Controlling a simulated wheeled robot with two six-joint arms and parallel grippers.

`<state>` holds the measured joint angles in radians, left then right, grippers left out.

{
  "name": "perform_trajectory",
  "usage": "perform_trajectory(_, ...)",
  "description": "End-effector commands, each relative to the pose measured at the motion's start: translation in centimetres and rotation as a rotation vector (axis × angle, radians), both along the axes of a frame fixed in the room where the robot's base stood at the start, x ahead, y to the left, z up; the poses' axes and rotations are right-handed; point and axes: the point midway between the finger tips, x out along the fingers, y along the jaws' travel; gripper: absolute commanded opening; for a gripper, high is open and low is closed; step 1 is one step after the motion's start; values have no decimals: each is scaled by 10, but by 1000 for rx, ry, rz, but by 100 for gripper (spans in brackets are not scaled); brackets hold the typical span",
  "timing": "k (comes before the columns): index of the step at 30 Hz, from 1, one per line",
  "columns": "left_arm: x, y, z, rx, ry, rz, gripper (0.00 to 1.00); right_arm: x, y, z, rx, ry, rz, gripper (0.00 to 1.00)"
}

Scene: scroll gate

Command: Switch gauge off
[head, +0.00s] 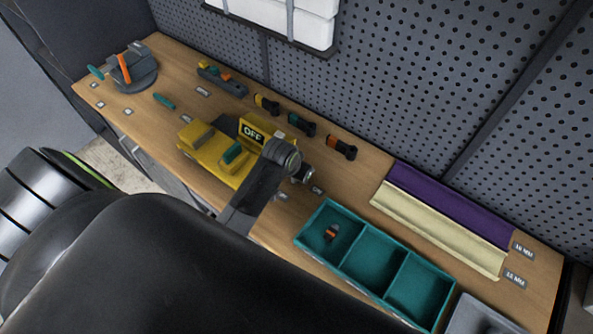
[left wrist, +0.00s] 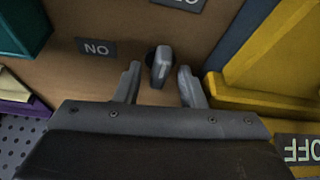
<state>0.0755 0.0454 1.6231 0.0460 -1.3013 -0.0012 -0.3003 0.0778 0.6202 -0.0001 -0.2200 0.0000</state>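The yellow gauge (head: 213,157) stands on the bench, and its display (head: 253,132) reads OFF. A small grey switch lever (left wrist: 161,64) with a dark base stands on the wood beside the gauge. In the head view my wrist hides most of the lever. My right gripper is not in view.
A teal divided tray (head: 352,238) holds a small part. Purple (head: 450,205) and cream (head: 435,222) strips lie at the right. Several small tools lie along the back, below the pegboard (head: 430,80). A round holder (head: 134,75) stands at the far left.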

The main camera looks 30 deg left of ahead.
Motion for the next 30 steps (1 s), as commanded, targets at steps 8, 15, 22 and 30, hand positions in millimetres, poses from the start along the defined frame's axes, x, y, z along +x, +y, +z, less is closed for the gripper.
perform_trajectory(8,-4,0,10,-1,-1,1,36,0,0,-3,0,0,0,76)
perform_trajectory(15,-18,0,43,0,-3,1,36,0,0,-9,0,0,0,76)
perform_trajectory(22,-33,1,80,0,-4,0,36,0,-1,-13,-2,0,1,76)
perform_trajectory(30,-51,1,127,1,-5,-1,36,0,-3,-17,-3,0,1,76)
